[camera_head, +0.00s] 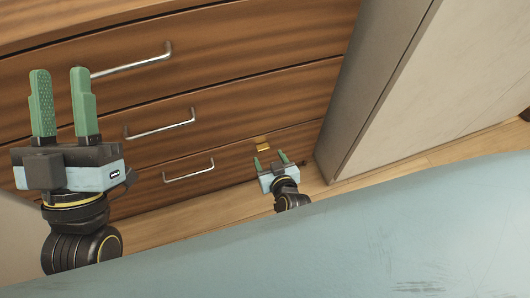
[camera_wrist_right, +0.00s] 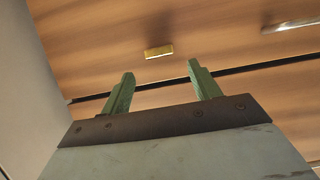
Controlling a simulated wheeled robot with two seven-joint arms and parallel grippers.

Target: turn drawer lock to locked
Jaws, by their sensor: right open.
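A small brass-coloured piece, likely the drawer lock (camera_head: 263,144), sits on the wooden front of the lowest drawer at its right end. It also shows in the right wrist view (camera_wrist_right: 159,52), above and between my fingertips. Its setting cannot be made out. My right gripper (camera_head: 270,161) is just below it in the head view, open and empty, its two green fingers apart. The fingers show in the right wrist view (camera_wrist_right: 160,84) and appear apart from the lock. My left gripper (camera_head: 61,103) is open and empty, raised in front of the drawers at the left.
Wooden drawers carry metal bar handles; the lowest handle (camera_head: 188,172) is left of my right gripper, and one handle (camera_wrist_right: 291,25) shows in the right wrist view. A pale cabinet panel (camera_head: 385,80) stands close on the right. Wood floor (camera_head: 200,212) lies below.

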